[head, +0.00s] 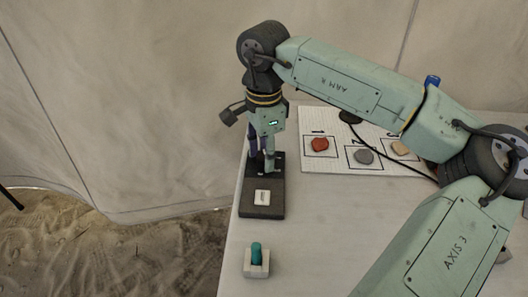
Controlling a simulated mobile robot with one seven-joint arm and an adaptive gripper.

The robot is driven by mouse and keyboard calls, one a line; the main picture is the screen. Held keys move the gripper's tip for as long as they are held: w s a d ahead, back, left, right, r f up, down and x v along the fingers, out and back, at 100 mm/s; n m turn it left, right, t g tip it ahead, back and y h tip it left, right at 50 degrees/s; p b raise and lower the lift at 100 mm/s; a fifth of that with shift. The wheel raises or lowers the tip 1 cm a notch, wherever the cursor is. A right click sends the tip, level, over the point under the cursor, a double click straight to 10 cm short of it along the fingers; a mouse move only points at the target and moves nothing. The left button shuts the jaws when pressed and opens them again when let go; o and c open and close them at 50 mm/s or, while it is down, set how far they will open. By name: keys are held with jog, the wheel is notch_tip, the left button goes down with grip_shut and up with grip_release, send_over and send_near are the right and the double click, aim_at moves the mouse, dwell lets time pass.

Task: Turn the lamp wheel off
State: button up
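A small teal wheel-like piece (256,253) stands upright in a white block (257,271) near the table's front left. It may be the lamp wheel, but I cannot tell its setting. A dark rectangular base (262,192) with a white plate (262,197) on it lies behind the block. My gripper (264,171) points down over the far end of this base, apart from the teal piece. Its fingers partly hide what is at that end. I cannot tell whether they touch or grip anything there.
A white board (375,138) with marked squares holds a red piece (319,144), a grey piece (364,156) and a tan piece (401,147). A dark cable (391,165) crosses the board. My arm covers much of the right side. The middle of the table is clear.

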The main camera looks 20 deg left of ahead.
jog(key=shift+o, duration=1.4)
jog(key=shift+r, duration=0.1)
notch_tip(320, 180, up, 12)
